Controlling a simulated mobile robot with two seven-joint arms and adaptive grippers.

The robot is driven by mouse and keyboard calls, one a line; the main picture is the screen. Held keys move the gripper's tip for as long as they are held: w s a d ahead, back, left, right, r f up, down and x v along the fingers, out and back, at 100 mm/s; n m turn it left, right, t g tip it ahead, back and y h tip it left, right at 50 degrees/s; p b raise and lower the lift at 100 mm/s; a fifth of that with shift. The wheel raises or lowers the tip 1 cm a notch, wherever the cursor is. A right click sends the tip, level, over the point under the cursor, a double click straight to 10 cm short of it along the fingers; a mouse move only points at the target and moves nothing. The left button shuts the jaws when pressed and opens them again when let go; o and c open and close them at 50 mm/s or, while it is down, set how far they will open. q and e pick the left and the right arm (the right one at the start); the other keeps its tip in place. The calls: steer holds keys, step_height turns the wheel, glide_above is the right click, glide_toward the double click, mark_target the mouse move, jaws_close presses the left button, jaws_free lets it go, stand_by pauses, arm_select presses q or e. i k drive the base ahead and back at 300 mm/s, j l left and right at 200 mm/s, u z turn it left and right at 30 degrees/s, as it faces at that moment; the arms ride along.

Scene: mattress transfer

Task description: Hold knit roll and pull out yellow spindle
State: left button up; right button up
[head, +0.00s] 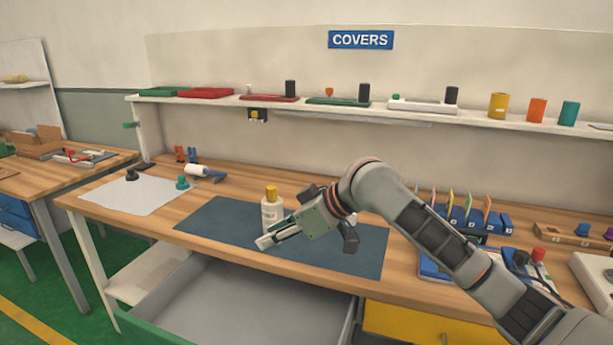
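A white upright cylinder with a yellow top (271,208) stands on the dark blue mat; it looks like the knit roll with the yellow spindle, but it is too small to tell for sure. My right gripper (265,241) is just in front of it, low over the mat, with its fingers pointing left. The gripper hides part of the cylinder's lower right side. Whether they touch, and whether the fingers are open or shut, I cannot tell. My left gripper is not in view.
The dark blue mat (208,219) lies on the wooden workbench (100,207). A white sheet (137,194) and a white roller (198,170) are at left. Blue holders (470,215) stand at right. An open grey drawer (250,300) sticks out below the front edge.

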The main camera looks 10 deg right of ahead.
mark_target(271, 194)
steer(key=i+l+u, duration=0.1)
steer(key=i+l, duration=0.6)
